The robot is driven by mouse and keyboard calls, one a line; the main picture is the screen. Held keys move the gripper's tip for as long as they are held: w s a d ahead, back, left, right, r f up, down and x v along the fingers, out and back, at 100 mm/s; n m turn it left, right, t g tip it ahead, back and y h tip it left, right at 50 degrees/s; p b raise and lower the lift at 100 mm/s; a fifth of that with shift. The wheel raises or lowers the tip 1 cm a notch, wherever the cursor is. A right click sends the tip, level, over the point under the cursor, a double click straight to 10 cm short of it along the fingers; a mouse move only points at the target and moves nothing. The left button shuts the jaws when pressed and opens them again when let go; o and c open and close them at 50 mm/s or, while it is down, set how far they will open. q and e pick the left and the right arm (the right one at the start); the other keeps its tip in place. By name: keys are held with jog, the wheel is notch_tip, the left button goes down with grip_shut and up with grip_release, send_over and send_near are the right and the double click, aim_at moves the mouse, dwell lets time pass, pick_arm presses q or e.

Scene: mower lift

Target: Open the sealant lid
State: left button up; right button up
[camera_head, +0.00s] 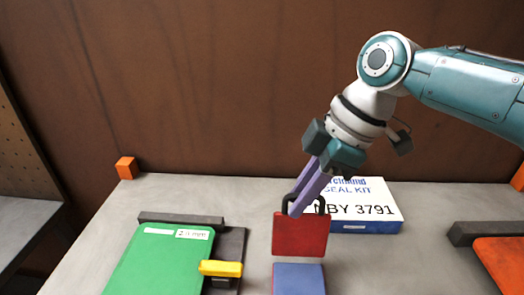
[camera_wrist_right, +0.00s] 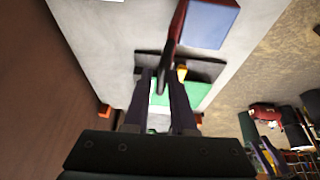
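A red lid (camera_head: 300,234) with a black loop handle (camera_head: 322,205) stands raised above a blue box part (camera_head: 298,279) at the bottom middle. In the right wrist view the red lid (camera_wrist_right: 179,20) shows nearly edge-on beside the blue face (camera_wrist_right: 207,22). My right gripper (camera_head: 296,209) reaches down from the upper right, its purple fingers at the left part of the handle. In the right wrist view its fingers (camera_wrist_right: 160,80) are apart, with the dark handle end close to one fingertip. Whether they touch is unclear.
A green panel (camera_head: 160,262) with a yellow bar (camera_head: 221,268) lies at the left. A white-and-blue seal kit box (camera_head: 368,226) lies behind the lid. An orange block (camera_head: 126,167) sits at the back left. An orange panel (camera_head: 505,262) is at the right.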

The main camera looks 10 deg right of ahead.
jog(key=shift+o, duration=0.9)
jog(key=shift+s+a+f, duration=0.1)
jog(key=shift+s+f, duration=0.05)
jog(key=v, duration=1)
jog(key=shift+b, duration=0.3)
